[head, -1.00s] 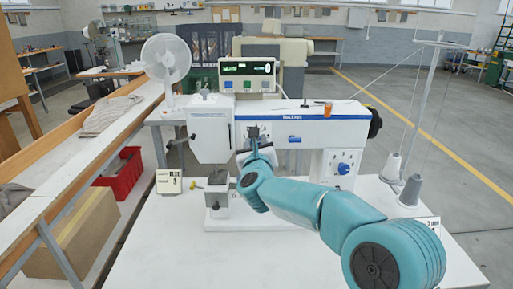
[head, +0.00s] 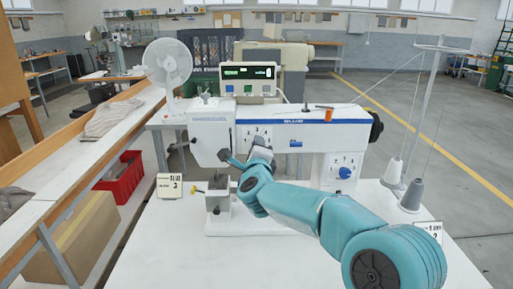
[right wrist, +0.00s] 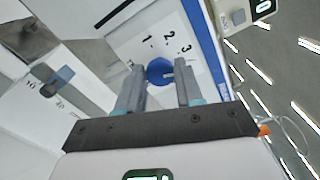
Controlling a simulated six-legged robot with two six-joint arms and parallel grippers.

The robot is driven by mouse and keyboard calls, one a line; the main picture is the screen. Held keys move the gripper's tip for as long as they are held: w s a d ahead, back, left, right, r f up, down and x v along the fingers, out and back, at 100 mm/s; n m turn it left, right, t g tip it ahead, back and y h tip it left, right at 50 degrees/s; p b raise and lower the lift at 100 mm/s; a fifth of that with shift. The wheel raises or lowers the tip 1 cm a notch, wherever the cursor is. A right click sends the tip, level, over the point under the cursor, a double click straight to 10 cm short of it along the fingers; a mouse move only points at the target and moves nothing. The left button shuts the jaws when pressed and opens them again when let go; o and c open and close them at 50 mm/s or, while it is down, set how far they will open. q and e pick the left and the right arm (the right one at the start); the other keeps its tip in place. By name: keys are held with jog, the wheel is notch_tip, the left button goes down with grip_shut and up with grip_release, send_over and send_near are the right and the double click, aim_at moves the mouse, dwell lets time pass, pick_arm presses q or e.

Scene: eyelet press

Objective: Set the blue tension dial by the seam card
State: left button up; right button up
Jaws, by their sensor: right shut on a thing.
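The blue tension dial (right wrist: 160,71) sits on a white plate marked 1, 2 and 3 in the right wrist view. Its short white mark points to the picture's right, below the 3. My right gripper (right wrist: 160,88) is shut on it, one finger at each side. In the head view my right gripper (head: 232,158) is at the front of the white machine (head: 222,115), and my wrist hides the dial. The seam card (head: 170,185) stands left of the machine and reads BLUE 3. My left gripper is not in view.
Another round blue dial (head: 344,172) is on the machine's right pillar. A second card (head: 428,232) stands at the right. Thread cones (head: 411,196) stand beside the pillar. A red bin (head: 120,178) is at the left. The front of the white table (head: 200,262) is clear.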

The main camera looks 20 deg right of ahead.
jog(key=n+p, duration=0.4)
jog(key=n, duration=0.8)
jog(key=shift+f+n, duration=0.1)
jog(key=shift+n, duration=0.2)
dwell(0.4)
jog(key=o, duration=1)
jog(key=b+v, duration=0.3)
jog(key=v, duration=1.3)
jog(key=shift+s+b, duration=0.2)
jog(key=shift+b, duration=0.15)
